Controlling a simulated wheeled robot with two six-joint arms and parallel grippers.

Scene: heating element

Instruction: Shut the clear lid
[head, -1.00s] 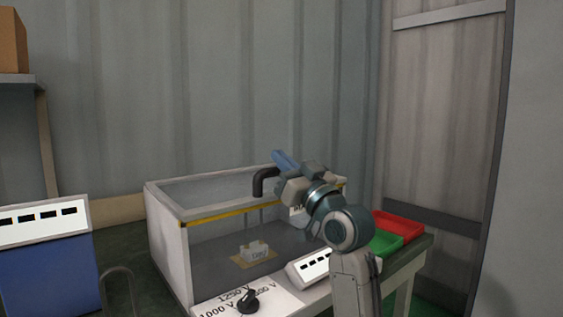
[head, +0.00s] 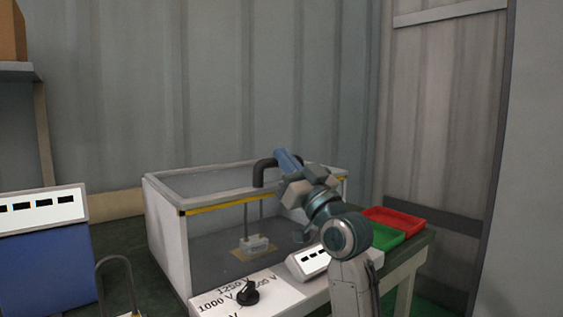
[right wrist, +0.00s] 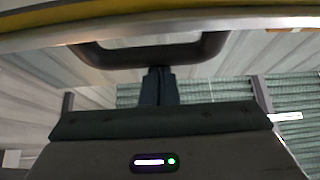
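The glass-walled box (head: 168,240) stands on the bench, with a yellow stripe along its front top edge. The clear lid (head: 215,183) appears to lie across the top; I cannot tell whether it is fully down. My right gripper (head: 286,159) is just right of the handle in the head view. In the right wrist view its dark fingers (right wrist: 157,75) are together, their tips at the handle's lower edge; contact is unclear. My left gripper is out of view.
A small pale block (head: 254,243) lies inside the box. A dial panel (head: 245,296) and a small display unit (head: 309,262) sit in front. Red (head: 402,219) and green (head: 386,236) trays are at right. A blue cabinet (head: 48,270) stands at left.

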